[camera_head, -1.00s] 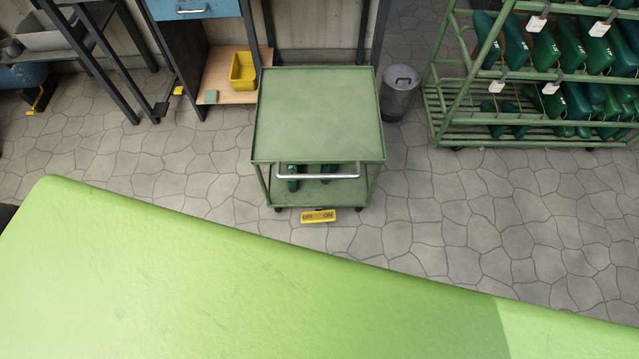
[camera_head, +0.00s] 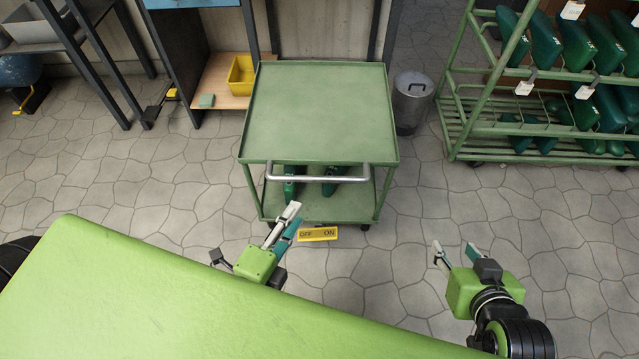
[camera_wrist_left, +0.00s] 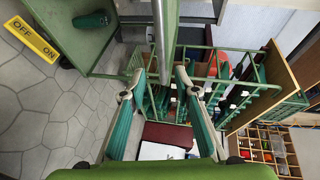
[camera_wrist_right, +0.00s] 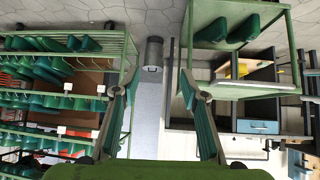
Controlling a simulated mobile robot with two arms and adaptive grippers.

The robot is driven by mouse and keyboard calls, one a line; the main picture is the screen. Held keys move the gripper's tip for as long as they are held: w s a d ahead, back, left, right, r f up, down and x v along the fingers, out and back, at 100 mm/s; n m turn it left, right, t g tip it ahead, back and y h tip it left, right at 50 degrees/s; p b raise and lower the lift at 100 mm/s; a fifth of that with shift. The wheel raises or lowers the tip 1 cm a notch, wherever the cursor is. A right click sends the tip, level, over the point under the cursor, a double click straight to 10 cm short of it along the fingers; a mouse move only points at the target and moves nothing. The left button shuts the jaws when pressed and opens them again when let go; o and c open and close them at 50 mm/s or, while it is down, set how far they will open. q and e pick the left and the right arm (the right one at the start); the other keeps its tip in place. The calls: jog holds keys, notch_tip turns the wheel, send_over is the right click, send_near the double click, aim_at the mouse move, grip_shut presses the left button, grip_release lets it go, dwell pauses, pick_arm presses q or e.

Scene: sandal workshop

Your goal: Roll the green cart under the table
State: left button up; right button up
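The green cart (camera_head: 320,105) stands upright on the stone floor in front of me. It has a flat, empty top and a silver handle bar (camera_head: 330,179) along its near side. Dark green shoe-like pieces (camera_head: 289,190) lie on its lower shelf. My left gripper (camera_head: 292,214) is in front of the cart's near side, below the handle in the picture. In the left wrist view its fingers (camera_wrist_left: 161,82) are apart with nothing between the tips, and the handle bar (camera_wrist_left: 164,35) lies beyond them. My right gripper (camera_head: 455,246) is open and empty, right of the cart. No table is clearly identifiable behind the cart.
A yellow OFF/ON plate (camera_head: 318,234) is at the cart's near lower edge. A grey bin (camera_head: 412,105) stands right of the cart. A green shoe rack (camera_head: 480,125) is further right. A bench with a wooden shelf (camera_head: 222,82) and yellow box (camera_head: 241,77) is left.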

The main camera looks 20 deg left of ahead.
pick_arm(q)
jog(key=b, duration=0.2)
send_near(318, 177)
jog(key=w+f, duration=0.2)
jog(key=w, duration=0.2)
jog(key=x, duration=0.3)
jog(key=b+x, duration=0.1)
jog(key=x, duration=0.2)
jog(key=shift+d+r, duration=0.1)
jog(key=shift+d, duration=0.15)
pick_arm(e)
jog(key=w+a+r+t+y, duration=0.1)
jog(key=w+a+r+t, duration=0.1)
jog(key=r, duration=0.5)
jog(key=w+a+r+t+y, duration=0.1)
jog(key=w+a+r+t, duration=0.1)
jog(key=w+r+t, duration=0.3)
notch_tip(318, 177, up, 2)
jog(key=shift+w+r+t, duration=0.2)
jog(key=shift+t, duration=0.4)
pick_arm(q)
grip_shut()
